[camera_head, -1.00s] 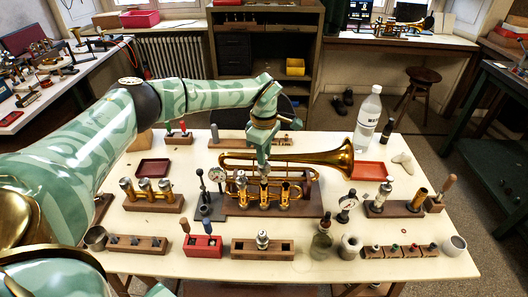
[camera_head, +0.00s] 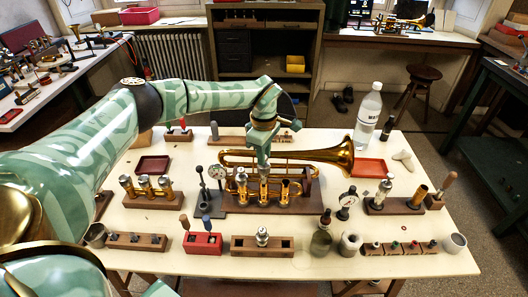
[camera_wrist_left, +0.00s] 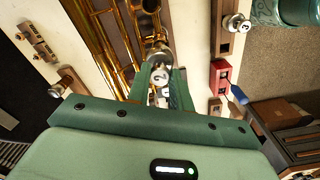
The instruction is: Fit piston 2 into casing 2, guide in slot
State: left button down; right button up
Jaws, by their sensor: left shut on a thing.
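The brass trumpet (camera_head: 325,158) lies in its wooden stand on the table, with three upright valve casings in a row. My left gripper (camera_head: 263,164) points down over the middle one, casing 2 (camera_head: 264,196). It is shut on piston 2 (camera_wrist_left: 160,75), whose top bears a "2" between the fingers in the left wrist view. The piston looks upright and in line with the casing. Its lower end, the guide and the slot are hidden or too small to tell.
A dial gauge stand (camera_head: 217,173) stands close left of the trumpet. In front are a red block (camera_head: 203,243) and a wooden block (camera_head: 280,247) holding a piston marked 3 (camera_wrist_left: 237,22). A glass bottle (camera_head: 322,238) stands front right. A red tray (camera_head: 370,167) lies behind right.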

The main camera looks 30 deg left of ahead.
pick_arm(q)
jog(key=shift+f+b, duration=1.05)
jog(key=shift+f, duration=1.5)
jog(key=c, duration=1.2)
grip_release()
jog(key=shift+o, duration=0.2)
notch_tip(320, 180, up, 16)
jog(key=p, duration=0.3)
jog(key=shift+r, duration=0.15)
